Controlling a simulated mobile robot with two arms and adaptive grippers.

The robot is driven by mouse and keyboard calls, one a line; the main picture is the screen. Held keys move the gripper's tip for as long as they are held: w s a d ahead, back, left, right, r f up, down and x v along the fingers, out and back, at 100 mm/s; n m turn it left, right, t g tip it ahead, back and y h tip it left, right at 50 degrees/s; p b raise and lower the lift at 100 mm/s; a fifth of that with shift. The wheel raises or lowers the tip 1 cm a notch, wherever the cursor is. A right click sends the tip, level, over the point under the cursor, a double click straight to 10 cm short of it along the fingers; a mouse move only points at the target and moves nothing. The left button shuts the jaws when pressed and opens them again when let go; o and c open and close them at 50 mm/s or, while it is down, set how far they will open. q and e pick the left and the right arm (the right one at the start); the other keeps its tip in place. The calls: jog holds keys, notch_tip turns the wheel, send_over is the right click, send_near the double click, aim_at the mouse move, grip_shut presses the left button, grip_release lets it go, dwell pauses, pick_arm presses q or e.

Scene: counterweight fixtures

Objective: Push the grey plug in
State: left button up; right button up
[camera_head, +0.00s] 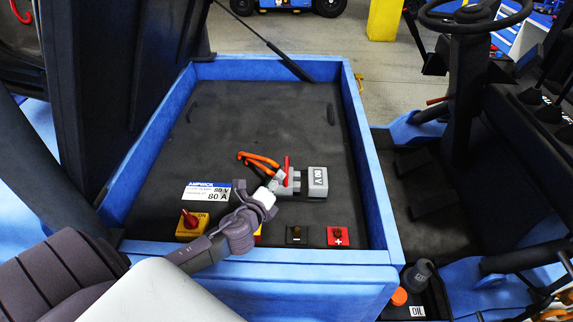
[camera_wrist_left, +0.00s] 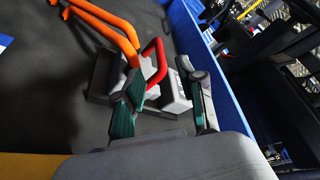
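The grey plug (camera_head: 287,185) has a red handle (camera_head: 286,170) and orange cables (camera_head: 262,160), and lies on the black battery top. The grey socket block (camera_head: 317,182) marked 80 V is just to its right; I cannot tell how far the plug sits in it. My left gripper (camera_head: 272,192) is at the plug's near left side. In the left wrist view, its fingers (camera_wrist_left: 165,85) are apart, with the red handle (camera_wrist_left: 157,62) and grey housing showing beyond and between them. I cannot tell whether a finger touches the plug. My right gripper is not in view.
Blue walls (camera_head: 369,165) surround the battery top. A yellow-based red switch (camera_head: 190,225), a black terminal (camera_head: 297,234) and a red plus terminal (camera_head: 338,236) line the near edge. A white 80 V label (camera_head: 207,191) lies left. The far battery top is clear.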

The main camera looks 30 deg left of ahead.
aim_at(287, 164)
pick_arm(q)
jog(key=x, duration=0.9)
jog(key=shift+w+f+p, duration=0.1)
jog(key=shift+w+p, duration=0.1)
jog(key=shift+p, duration=0.1)
grip_shut()
jog(key=shift+d, duration=0.1)
